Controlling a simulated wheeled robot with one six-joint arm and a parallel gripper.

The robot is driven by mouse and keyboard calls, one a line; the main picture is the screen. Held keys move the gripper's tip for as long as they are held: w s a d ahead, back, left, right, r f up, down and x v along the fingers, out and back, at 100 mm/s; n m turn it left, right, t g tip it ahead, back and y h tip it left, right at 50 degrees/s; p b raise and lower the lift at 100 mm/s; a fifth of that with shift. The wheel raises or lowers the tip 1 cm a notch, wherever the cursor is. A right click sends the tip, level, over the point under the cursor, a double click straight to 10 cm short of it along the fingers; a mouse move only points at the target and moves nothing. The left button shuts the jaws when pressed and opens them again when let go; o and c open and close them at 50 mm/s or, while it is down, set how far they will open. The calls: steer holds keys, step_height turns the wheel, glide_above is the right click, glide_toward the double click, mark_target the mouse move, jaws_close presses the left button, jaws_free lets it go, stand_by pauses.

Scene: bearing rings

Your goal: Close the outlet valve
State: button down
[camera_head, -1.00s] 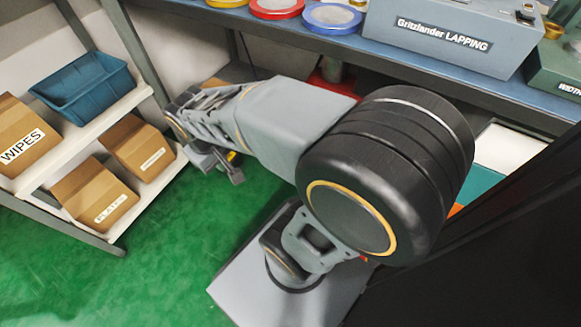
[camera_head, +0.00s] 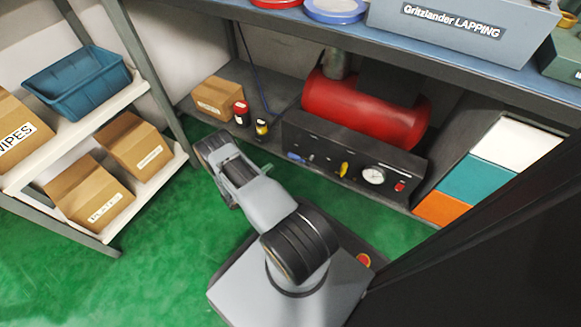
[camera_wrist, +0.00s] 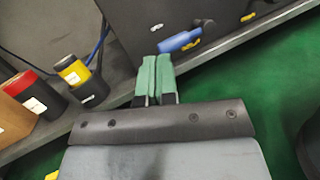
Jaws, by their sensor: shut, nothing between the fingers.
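A dark control panel (camera_head: 330,150) sits on the lower shelf in front of a red tank (camera_head: 365,108). It carries a blue lever (camera_head: 297,158), a yellow lever (camera_head: 344,170), a round gauge (camera_head: 373,176) and a red knob (camera_head: 400,187). I cannot read which lever is the outlet valve. In the wrist view the blue lever (camera_wrist: 180,41) lies just beyond my gripper (camera_wrist: 157,60), slightly right of its green fingertips. The fingers are together and empty; contact with the lever cannot be told. The yellow lever (camera_wrist: 249,17) is farther right. The head view does not show the fingertips clearly.
A red can (camera_head: 241,113), a yellow-and-black can (camera_head: 262,127) and a cardboard box (camera_head: 218,97) stand left of the panel. The shelf edge (camera_wrist: 235,48) runs below the panel. A side rack holds boxes and a blue bin (camera_head: 80,84). Green floor is open in front.

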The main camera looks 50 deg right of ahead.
steer(key=s+a+f+n+t, duration=0.1)
steer(key=s+f+n+t, duration=0.1)
steer(key=f, duration=0.4)
steer(key=s+f+n+t+h, duration=0.1)
steer(key=s+f+n+t, duration=0.2)
steer(key=f+n+t, duration=0.1)
steer(key=shift+s+a+f+n+t+b, duration=0.2)
steer(key=shift+a+f+n+t+b, duration=0.15)
steer(key=shift+f+t, duration=0.55)
